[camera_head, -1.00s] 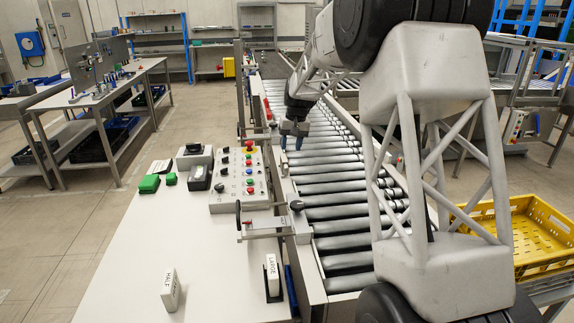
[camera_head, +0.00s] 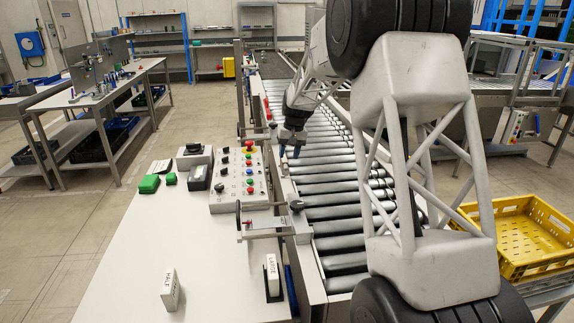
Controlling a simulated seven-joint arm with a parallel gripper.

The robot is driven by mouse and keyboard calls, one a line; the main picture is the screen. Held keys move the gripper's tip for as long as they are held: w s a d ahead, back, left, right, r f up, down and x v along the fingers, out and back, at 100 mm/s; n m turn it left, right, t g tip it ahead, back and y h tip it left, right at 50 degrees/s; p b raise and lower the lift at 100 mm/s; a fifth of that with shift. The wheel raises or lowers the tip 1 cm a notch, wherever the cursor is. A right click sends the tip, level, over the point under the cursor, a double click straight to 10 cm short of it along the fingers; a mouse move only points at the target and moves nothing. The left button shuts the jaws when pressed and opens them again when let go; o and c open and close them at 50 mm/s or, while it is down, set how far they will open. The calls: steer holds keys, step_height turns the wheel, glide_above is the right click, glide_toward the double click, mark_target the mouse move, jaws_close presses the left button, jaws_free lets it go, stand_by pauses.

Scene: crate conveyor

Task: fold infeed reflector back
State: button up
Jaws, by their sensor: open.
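My gripper (camera_head: 290,152) is open and empty, pointing down above the left rail of the roller conveyor (camera_head: 335,205), at about mid-length. Just left of it, a small bracket with a dark upright (camera_head: 240,120) reaches out from the rail. A similar bracket with a black-knobbed post (camera_head: 262,230) stands at the near part of the rail. I cannot tell for sure which fitting is the infeed reflector. The gap between my fingers and the far bracket is too small to judge.
A control panel (camera_head: 240,180) with coloured buttons sits on the white table (camera_head: 130,250). Blocks marked HALF (camera_head: 171,289) and LARGE (camera_head: 272,276) stand at the table's near end. A yellow crate (camera_head: 515,240) is at the right. The near rollers are empty.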

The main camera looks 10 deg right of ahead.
mark_target(286, 166)
steer(key=shift+a+f, duration=0.2)
steer(key=shift+f, duration=1)
steer(key=shift+a+f, duration=0.2)
steer(key=shift+f, duration=0.95)
steer(key=shift+c, duration=0.3)
jaws_close()
